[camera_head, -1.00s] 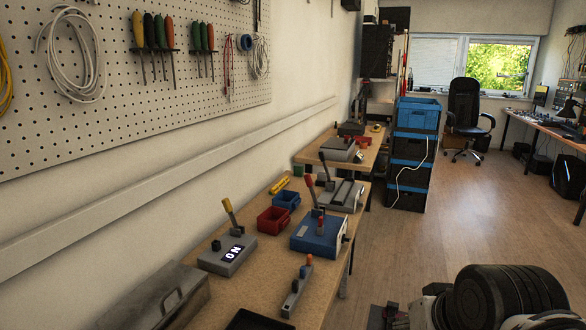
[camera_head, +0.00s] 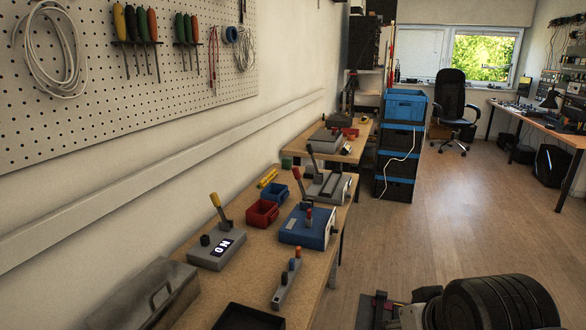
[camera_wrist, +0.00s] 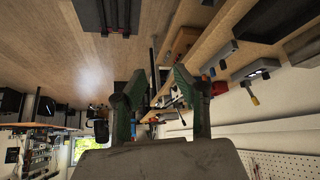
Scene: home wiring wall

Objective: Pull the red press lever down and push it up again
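The lever with the red handle (camera_head: 297,173) stands tilted up and to the left at the back of the blue press-like box (camera_head: 296,228) on the workbench, in the head view. Its lower end is partly hidden behind the box. My gripper (camera_wrist: 158,78) shows in the wrist view with its two green-padded fingers apart and nothing between them. It is away from the bench devices. I cannot make out the red lever clearly in the wrist view.
A grey box with a yellow-handled lever (camera_head: 216,201), a red bin (camera_head: 262,214), a blue bin (camera_head: 278,194) and a grey device with a dark lever (camera_head: 312,157) crowd the bench. Blue and black crates (camera_head: 404,107) stand behind. The floor (camera_head: 440,210) to the right is clear.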

